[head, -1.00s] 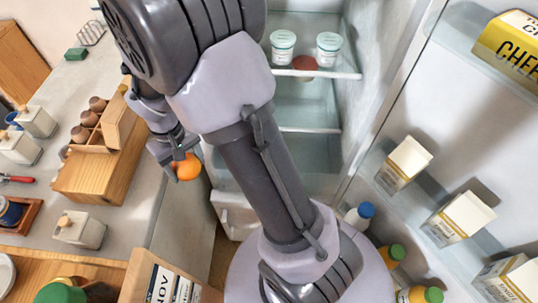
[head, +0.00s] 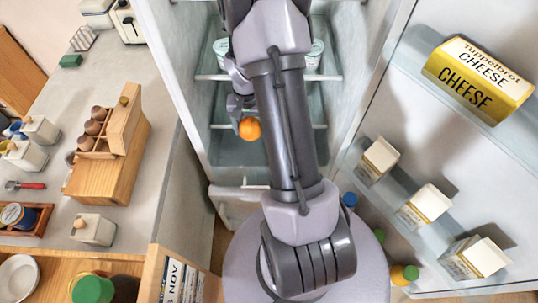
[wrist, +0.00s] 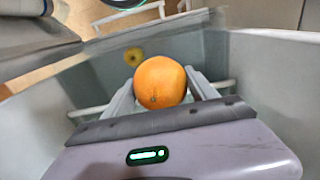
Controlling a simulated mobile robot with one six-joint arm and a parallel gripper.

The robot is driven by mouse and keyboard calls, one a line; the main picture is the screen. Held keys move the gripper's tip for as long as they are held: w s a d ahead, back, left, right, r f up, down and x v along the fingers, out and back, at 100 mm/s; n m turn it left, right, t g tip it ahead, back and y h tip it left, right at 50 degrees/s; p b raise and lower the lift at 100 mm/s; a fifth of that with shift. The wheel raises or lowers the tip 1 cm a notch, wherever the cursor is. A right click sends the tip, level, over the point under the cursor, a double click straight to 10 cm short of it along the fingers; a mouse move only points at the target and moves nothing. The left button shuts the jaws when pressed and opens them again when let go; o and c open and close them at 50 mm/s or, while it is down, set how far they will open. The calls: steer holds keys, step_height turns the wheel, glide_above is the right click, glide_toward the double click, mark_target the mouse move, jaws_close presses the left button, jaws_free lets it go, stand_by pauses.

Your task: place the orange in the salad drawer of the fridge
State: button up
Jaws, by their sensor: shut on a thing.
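The orange (head: 250,129) is held in my gripper (head: 243,118), in front of the open fridge's middle level, left of my arm. In the wrist view, the orange (wrist: 160,82) sits between my two fingers, which touch its sides. The white salad drawer front (head: 233,204) shows low in the fridge, below the orange. My arm hides its right part, and I cannot tell how far it is pulled out. A small yellow round thing (wrist: 133,57) lies below and beyond the orange in the wrist view.
The fridge shelf (head: 212,77) above carries white tubs, partly behind my arm. The open door (head: 425,130) at right holds a cheese box (head: 478,78) and several cartons. A counter (head: 150,165) with an egg rack stands at left.

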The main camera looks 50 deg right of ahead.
step_height(320, 180, down, 24)
steer(key=b, duration=1.1)
steer(key=shift+a+r, duration=0.15)
steer(key=shift+f, duration=0.25)
steer(key=o, duration=1.3)
steer(key=shift+r, duration=0.1)
steer(key=shift+c, duration=0.2)
